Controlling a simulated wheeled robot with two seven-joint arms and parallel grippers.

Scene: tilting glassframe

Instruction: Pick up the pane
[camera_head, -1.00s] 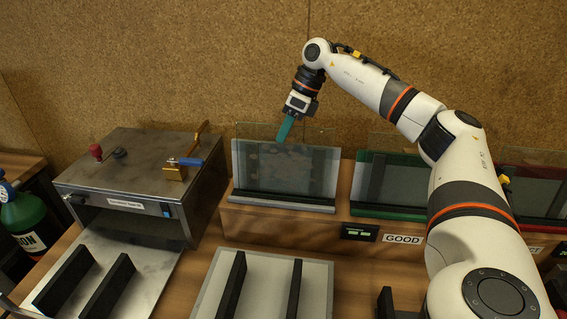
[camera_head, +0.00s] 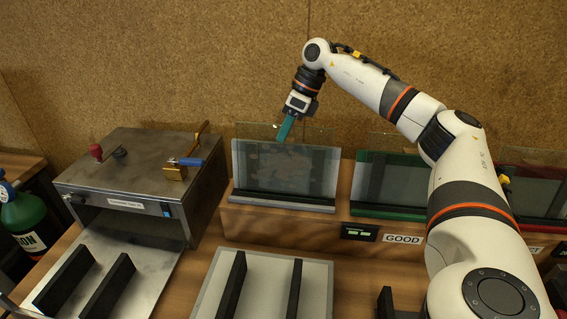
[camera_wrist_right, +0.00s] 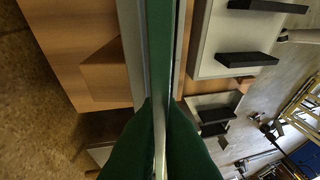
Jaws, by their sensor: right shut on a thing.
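A clear glass pane (camera_head: 260,165) stands in the grey rack (camera_head: 285,200) on the wooden shelf, left of the green and red racks. My right gripper (camera_head: 285,132) reaches down from above to the pane's top edge, its green fingers on that edge. In the right wrist view my green fingers (camera_wrist_right: 160,130) are shut on the thin edge of the pane, which runs up the middle of the picture. The pane looks upright, its lower edge at the rack. My left gripper does not show.
A green rack (camera_head: 388,211) with a pane and the GOOD label (camera_head: 403,239) stands to the right, partly behind my arm. A red rack (camera_head: 524,214) is farther right. A metal box machine (camera_head: 130,180) stands left. A light tray with black bars (camera_head: 318,290) lies in front.

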